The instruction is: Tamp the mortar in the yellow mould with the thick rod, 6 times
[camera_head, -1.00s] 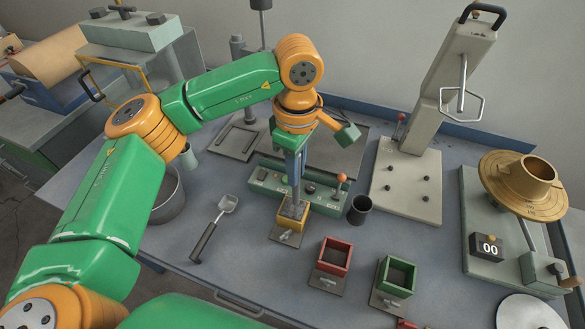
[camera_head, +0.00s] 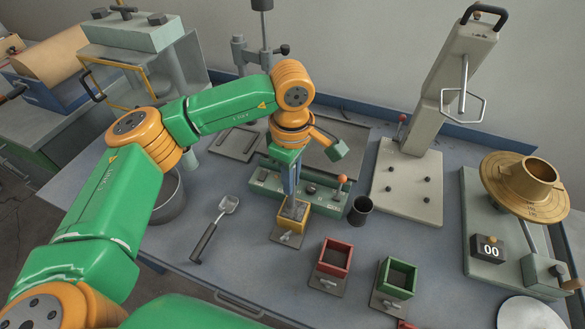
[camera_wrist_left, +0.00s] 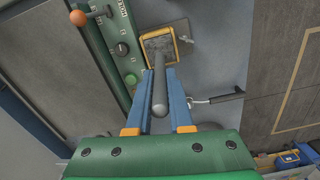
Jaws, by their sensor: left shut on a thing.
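The yellow mould (camera_head: 281,235) stands on its small base plate near the bench middle, filled with grey mortar (camera_head: 297,209). My left gripper (camera_head: 290,188) is right above it, fingers pointing down. In the left wrist view, the blue fingers (camera_wrist_left: 161,90) are shut on the thick grey rod (camera_wrist_left: 160,102), whose rounded end points towards the camera. The rod's far end reaches the mortar (camera_wrist_left: 158,48) inside the yellow mould (camera_wrist_left: 174,36). Whether it presses in, and how deep, I cannot tell. My right gripper is not in view.
A red mould (camera_head: 334,257) and a green mould (camera_head: 398,277) stand to the right. A scoop (camera_head: 213,226) lies left. A dark cup (camera_head: 360,209) and a green control panel (camera_head: 262,183) are close to the yellow mould. A flow table (camera_head: 520,215) stands far right.

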